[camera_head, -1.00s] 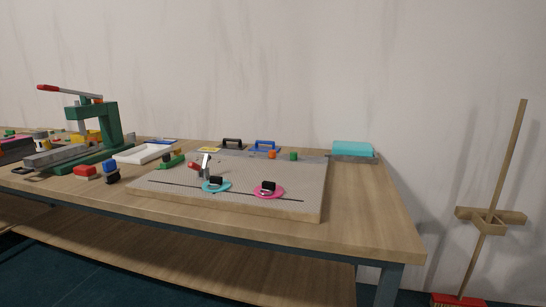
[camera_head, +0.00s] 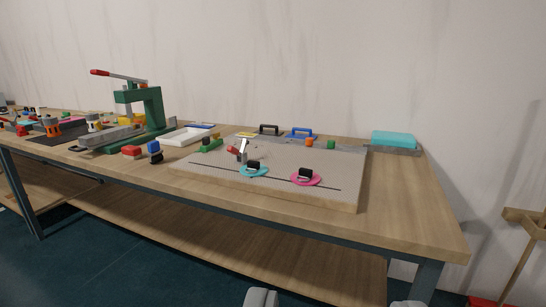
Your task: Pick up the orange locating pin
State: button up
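A small orange piece (camera_head: 310,142), which looks like the orange locating pin, stands at the back of the speckled board (camera_head: 230,178) on the workbench. A similar green piece (camera_head: 331,144) is just right of it, with a small gap. The orange piece is far off and small, so its shape is unclear. Two grey shapes show at the bottom edge, and I cannot tell whether they belong to my gripper. No fingers are clearly visible, and nothing touches the orange piece.
A blue handle (camera_head: 302,133) and a black handle (camera_head: 269,129) stand behind the board. A teal box (camera_head: 394,139) is at right. A toggle clamp (camera_head: 242,151), cyan disc (camera_head: 253,172) and pink disc (camera_head: 305,179) sit on the board. A green press (camera_head: 152,108) stands left.

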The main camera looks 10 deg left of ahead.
aim_at(309, 141)
jog(key=i+j, duration=0.2)
jog(key=i, duration=0.35)
jog(key=i+j, duration=0.2)
jog(key=i, duration=0.35)
jog(key=i+j, duration=0.2)
jog(key=i, duration=0.35)
jog(key=i+j, duration=0.2)
jog(key=i, duration=0.4)
